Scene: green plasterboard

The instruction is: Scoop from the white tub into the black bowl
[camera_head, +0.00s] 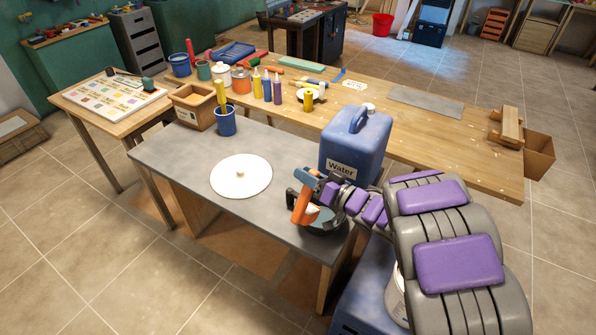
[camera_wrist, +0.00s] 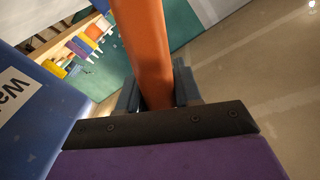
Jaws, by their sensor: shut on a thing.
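My gripper (camera_head: 307,183) is shut on an orange handle (camera_head: 301,207), above the grey table's right front part. The handle stands steeply tilted and also fills the upper middle of the wrist view (camera_wrist: 145,45) between the fingers (camera_wrist: 158,92). A black bowl (camera_head: 325,230) sits on the grey table just below my gripper, partly covered by the handle and gripper. The handle's lower end is over or in the bowl; I cannot tell which. A white tub (camera_head: 396,298) stands low at the right, mostly hidden behind my arm. Its contents do not show.
A blue water jug (camera_head: 356,145) stands close behind my gripper and also shows at left in the wrist view (camera_wrist: 35,105). A white disc (camera_head: 241,178) lies on the grey table (camera_head: 185,160), left of the bowl. A cluttered wooden bench (camera_head: 440,145) runs behind.

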